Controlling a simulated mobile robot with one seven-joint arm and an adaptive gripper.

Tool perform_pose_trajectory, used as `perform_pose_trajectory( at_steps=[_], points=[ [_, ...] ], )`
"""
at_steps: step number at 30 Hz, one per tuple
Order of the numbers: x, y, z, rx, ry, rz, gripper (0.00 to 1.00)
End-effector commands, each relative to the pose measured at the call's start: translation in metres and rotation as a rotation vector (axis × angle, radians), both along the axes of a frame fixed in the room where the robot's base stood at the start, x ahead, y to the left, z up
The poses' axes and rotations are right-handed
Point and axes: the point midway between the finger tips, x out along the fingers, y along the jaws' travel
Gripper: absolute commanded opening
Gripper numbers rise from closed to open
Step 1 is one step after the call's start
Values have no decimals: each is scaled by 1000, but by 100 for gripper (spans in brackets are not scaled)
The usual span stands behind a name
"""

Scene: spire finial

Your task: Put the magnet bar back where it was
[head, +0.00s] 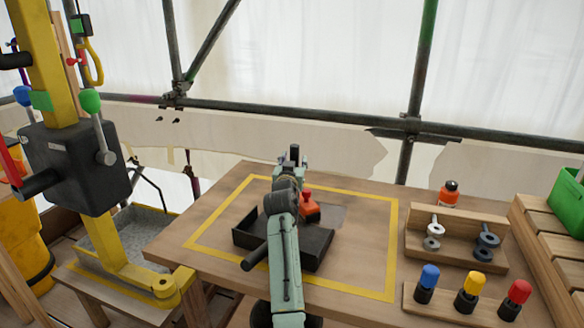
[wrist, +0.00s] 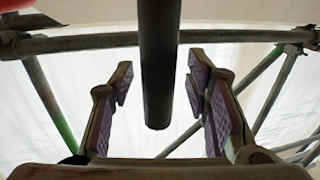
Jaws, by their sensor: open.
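A dark round bar, which looks like the magnet bar, shows in the wrist view (wrist: 157,65). It runs in from the top edge and its free end lies between my fingers. In the head view my gripper (head: 293,160) is over the far part of the table, and the bar's dark end (head: 294,151) stands up between the fingers. The bar's lower part and whatever bears it are hidden behind my arm.
A black tray (head: 318,258) lies under my arm inside a yellow taped square (head: 392,250). A red-topped block (head: 308,205) stands close to my wrist. Racks with washers (head: 455,252) and coloured-capped pieces (head: 467,307) stand at right. A yellow post machine (head: 75,170) is at left.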

Motion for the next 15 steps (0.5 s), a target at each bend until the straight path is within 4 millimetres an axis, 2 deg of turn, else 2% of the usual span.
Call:
perform_pose_trajectory(
  at_steps=[5,15],
  points=[
    [-19,2,0,2,-2,0,43],
    [-86,11,0,2,-2,1,43]
  ],
)
